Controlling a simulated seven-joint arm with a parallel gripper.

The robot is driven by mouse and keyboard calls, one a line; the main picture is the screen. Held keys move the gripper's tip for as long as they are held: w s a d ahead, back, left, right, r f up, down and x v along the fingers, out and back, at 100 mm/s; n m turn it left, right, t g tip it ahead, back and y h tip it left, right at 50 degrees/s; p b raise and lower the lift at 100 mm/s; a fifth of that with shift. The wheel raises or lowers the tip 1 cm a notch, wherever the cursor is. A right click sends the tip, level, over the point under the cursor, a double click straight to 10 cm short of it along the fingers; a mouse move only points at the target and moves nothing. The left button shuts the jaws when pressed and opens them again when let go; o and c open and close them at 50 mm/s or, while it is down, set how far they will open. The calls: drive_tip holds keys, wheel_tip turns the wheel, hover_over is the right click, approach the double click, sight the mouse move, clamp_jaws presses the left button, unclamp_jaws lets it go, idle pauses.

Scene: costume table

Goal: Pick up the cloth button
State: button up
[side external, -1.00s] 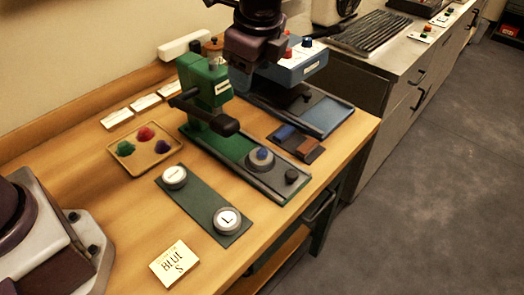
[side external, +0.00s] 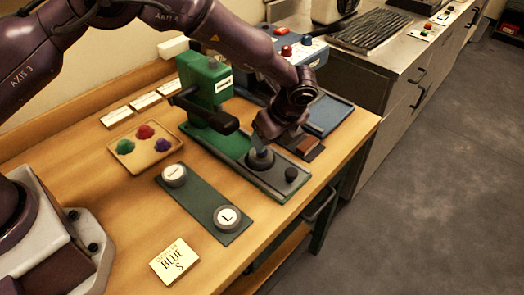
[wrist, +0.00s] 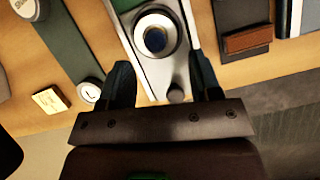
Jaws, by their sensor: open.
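The likely cloth button is a round blue piece (wrist: 155,39) in a grey ring-shaped holder (wrist: 172,22) on the base of the green press (side external: 208,92). In the side view my gripper (side external: 264,138) is low over that holder (side external: 260,161) and mostly hides the blue piece. A card (side external: 174,262) reads "BLUE" and "S".
A dark knob (side external: 291,174) stands on the press base near the holder. A green mat (side external: 203,204) bears two round pieces, one marked L (side external: 228,217). A wooden tray (side external: 121,147) holds coloured bits. A brown block (side external: 308,146) lies right of the press.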

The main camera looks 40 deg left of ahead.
drive_tip(key=x, duration=0.5)
drive_tip(key=shift+s+d+f, duration=0.1)
drive_tip(key=shift+s+d, duration=0.05)
drive_tip(key=shift+s, duration=0.2)
drive_tip(key=c, duration=0.8)
drive_tip(key=shift+s+f, duration=0.1)
drive_tip(key=shift+c, duration=1.4)
